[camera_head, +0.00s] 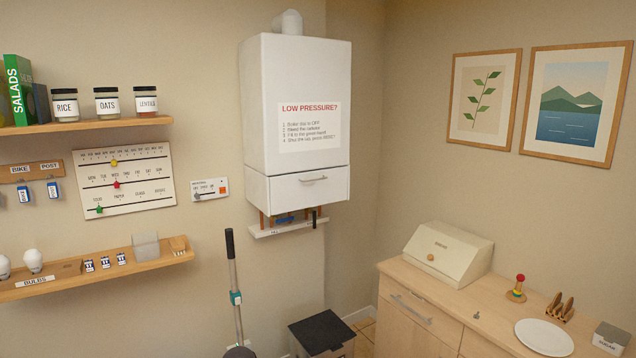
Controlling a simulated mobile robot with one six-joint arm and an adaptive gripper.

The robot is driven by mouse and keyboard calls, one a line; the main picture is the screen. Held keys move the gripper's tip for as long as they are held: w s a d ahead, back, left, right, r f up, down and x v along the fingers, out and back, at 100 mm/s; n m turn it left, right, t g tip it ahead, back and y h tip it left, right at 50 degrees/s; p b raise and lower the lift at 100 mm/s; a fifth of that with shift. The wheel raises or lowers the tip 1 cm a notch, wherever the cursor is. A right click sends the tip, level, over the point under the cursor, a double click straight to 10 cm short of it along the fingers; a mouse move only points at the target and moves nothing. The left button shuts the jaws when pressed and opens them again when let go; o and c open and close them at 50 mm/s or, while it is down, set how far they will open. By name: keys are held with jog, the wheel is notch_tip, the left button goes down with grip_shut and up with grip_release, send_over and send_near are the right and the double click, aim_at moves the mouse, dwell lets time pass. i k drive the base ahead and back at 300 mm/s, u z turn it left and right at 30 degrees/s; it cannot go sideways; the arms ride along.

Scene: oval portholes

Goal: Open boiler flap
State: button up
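The white boiler (300,105) hangs on the wall in the upper middle of the head view, with a "LOW PRESSURE?" notice (308,124) on its front. The boiler flap (300,193) is the lower front panel, below a dark seam, with a horizontal metal handle (314,180) near its top edge. The flap looks shut. Copper pipes and a blue part (286,220) show beneath it, above a narrow white ledge. My gripper is not in view.
Shelves (100,268) with jars and boxes line the left wall. A long-handled tool (234,285) and a dark-lidded bin (321,333) stand below the boiler. A wooden cabinet (440,315) stands at the right. The space before the flap looks clear.

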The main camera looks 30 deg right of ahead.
aim_at(289, 193)
jog(key=u, duration=0.2)
jog(key=i, duration=1.1)
jog(key=z, duration=0.35)
